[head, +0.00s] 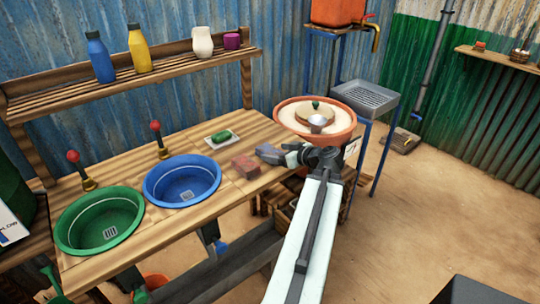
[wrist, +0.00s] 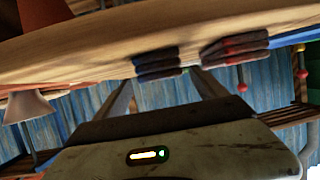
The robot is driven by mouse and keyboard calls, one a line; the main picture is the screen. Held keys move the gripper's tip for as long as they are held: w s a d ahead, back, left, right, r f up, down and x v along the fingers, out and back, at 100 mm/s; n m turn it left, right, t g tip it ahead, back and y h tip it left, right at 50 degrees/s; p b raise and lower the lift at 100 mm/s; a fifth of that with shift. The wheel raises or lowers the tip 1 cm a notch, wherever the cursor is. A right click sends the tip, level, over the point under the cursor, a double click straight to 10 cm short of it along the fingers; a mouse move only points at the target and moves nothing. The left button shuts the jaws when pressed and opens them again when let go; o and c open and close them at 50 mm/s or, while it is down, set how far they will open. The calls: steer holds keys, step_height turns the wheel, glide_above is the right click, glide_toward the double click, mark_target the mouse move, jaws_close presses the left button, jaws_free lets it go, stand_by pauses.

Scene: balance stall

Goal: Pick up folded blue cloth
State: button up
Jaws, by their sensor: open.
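The folded blue cloth (head: 269,154) is a small dark grey-blue stack on the wooden table's right part. In the wrist view, which looks upside down, the blue cloth (wrist: 157,65) shows as dark layers between the lines of my two fingers. My gripper (head: 291,156) is open and lies just right of the cloth at the table edge. The wrist view also shows my gripper's fingers (wrist: 162,90) apart with no cloth clearly between them. Whether a finger touches the cloth I cannot tell. A folded red cloth (head: 245,168) lies close on its left.
A green basin (head: 70,232) and a blue basin (head: 158,199) sit in the table. A soap dish with green soap (head: 222,137) is behind the cloths. An orange bowl (head: 345,137) stands close behind my gripper. A shelf (head: 180,72) holds bottles.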

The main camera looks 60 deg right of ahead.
mark_target(274, 152)
steer(key=b+x, duration=0.1)
steer(key=x, duration=0.3)
steer(key=shift+w+a+f, duration=0.1)
steer(key=shift+f, duration=0.1)
steer(key=shift+r, duration=0.1)
steer(key=c, duration=1.4)
steer(key=shift+c, duration=0.2)
step_height(274, 152, up, 10)
steer(key=p, duration=1)
steer(key=shift+r, duration=0.15)
